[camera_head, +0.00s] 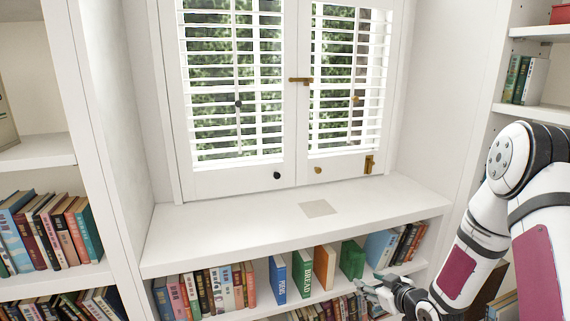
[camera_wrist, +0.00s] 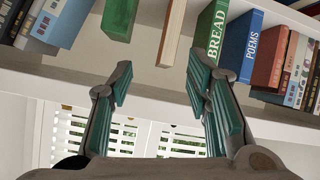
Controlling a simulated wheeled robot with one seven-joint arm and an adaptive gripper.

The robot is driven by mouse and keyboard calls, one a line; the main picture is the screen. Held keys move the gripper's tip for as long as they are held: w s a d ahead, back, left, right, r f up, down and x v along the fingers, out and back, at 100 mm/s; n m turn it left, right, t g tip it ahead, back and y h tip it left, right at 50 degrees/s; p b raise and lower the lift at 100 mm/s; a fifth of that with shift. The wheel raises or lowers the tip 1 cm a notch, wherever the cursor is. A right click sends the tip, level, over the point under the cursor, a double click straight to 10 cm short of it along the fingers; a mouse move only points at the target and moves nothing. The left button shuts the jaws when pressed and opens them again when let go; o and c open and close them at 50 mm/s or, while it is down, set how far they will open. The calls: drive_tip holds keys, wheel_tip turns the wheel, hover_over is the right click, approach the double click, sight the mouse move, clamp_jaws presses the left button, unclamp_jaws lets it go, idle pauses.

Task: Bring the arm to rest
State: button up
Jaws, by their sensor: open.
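My gripper (camera_head: 372,285) is at the lower right in the head view, in front of the book shelf below the window ledge. In the wrist view, which looks upside down, its two fingers (camera_wrist: 160,78) are spread apart with nothing between them. Beyond the fingertips stand a green BREAD book (camera_wrist: 211,38), a blue POEMS book (camera_wrist: 240,48), a tan book (camera_wrist: 172,32) and a plain green book (camera_wrist: 119,18). Whether a fingertip touches any book I cannot tell. My arm comes in from the right side of the head view.
The white window ledge (camera_head: 240,228) is bare except for a flat grey-beige square (camera_head: 318,208). Gaps show between the middle books on the shelf below. Bookcases flank the window, with books at left (camera_head: 60,232) and upper right (camera_head: 525,80). The shutters (camera_head: 235,85) are closed.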

drive_tip(key=s+d+r+m+g+h, duration=0.25)
drive_tip(key=s+r+g+h, duration=0.3)
drive_tip(key=s+r, duration=1.15)
drive_tip(key=s+a+r+m+g+y, duration=0.1)
drive_tip(key=s+a+r+g, duration=0.15)
drive_tip(key=s, duration=0.75)
drive_tip(key=s+a+r+m+g, duration=0.1)
drive_tip(key=s+a+r, duration=0.25)
drive_tip(key=s, duration=0.65)
drive_tip(key=s+a+r+m+g+y, duration=0.15)
drive_tip(key=s+r, duration=0.25)
drive_tip(key=s, duration=0.6)
wheel_tip(320, 180, up, 26)
drive_tip(key=w+t+p, duration=0.1)
drive_tip(key=t+p, duration=0.2)
drive_tip(key=p, duration=2.2)
drive_tip(key=shift+r+h, duration=0.2)
drive_tip(key=shift+h, duration=0.2)
drive_tip(key=shift+d, duration=0.1)
